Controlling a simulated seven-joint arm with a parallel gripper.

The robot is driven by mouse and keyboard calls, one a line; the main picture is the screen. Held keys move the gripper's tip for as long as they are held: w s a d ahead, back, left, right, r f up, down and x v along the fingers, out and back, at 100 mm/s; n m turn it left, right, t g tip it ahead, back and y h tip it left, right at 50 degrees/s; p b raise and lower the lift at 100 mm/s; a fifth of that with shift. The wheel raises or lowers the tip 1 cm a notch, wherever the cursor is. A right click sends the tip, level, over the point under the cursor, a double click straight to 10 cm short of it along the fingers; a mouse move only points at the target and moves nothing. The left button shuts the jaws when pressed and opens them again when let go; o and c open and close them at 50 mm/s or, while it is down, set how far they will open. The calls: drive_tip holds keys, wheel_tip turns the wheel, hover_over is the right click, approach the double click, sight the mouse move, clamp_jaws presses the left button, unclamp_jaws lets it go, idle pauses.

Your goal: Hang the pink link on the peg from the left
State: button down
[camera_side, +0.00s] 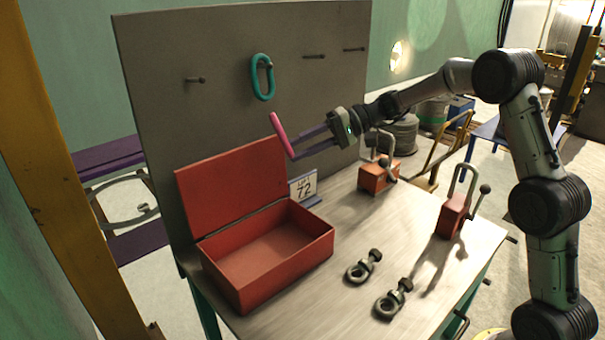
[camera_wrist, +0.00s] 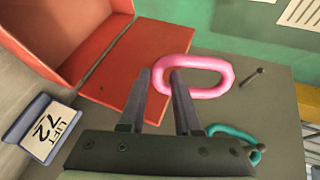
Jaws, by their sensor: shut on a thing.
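The pink link (camera_side: 279,131) (camera_wrist: 195,61) is an elongated ring. My gripper (camera_side: 294,147) (camera_wrist: 163,78) is shut on one end of it. It is held in the air in front of the grey board, tilted in the side view, above the red box's lid. The board has a row of pegs: a bare leftmost peg (camera_side: 195,80), a second holding a teal link (camera_side: 255,79), a bare third peg (camera_side: 314,56) and a bare fourth peg (camera_side: 354,49). The wrist view shows a bare peg (camera_wrist: 252,77) beyond the pink link, and the teal link (camera_wrist: 232,130).
An open red box (camera_side: 285,262) stands on the bench (camera_side: 330,296) below the board, with a "LIFT 72" sign (camera_side: 303,187) beside it. The air before the upper board looks clear.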

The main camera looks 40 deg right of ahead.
drive_tip(key=d+r+m+t+h, duration=0.4)
drive_tip(key=d+r+m+t, duration=0.15)
drive_tip(key=d, duration=0.25)
drive_tip(key=d+r+m+t+h, duration=0.4)
drive_tip(key=d+r+t, duration=0.15)
drive_tip(key=d, duration=0.35)
drive_tip(key=shift+w+a+f, duration=0.1)
drive_tip(key=shift+w+f, duration=0.25)
drive_tip(key=shift+w, duration=1.5)
drive_tip(key=shift+w+d+f, duration=0.1)
drive_tip(key=shift+w+f, duration=0.25)
drive_tip(key=shift+w, duration=1.5)
drive_tip(key=shift+w+a+f, duration=0.1)
drive_tip(key=shift+w+f, duration=0.25)
drive_tip(key=shift+w, duration=1.5)
drive_tip(key=c, duration=0.6)
unclamp_jaws()
drive_tip(key=shift+o, duration=0.4)
drive_tip(key=shift+f, duration=0.15)
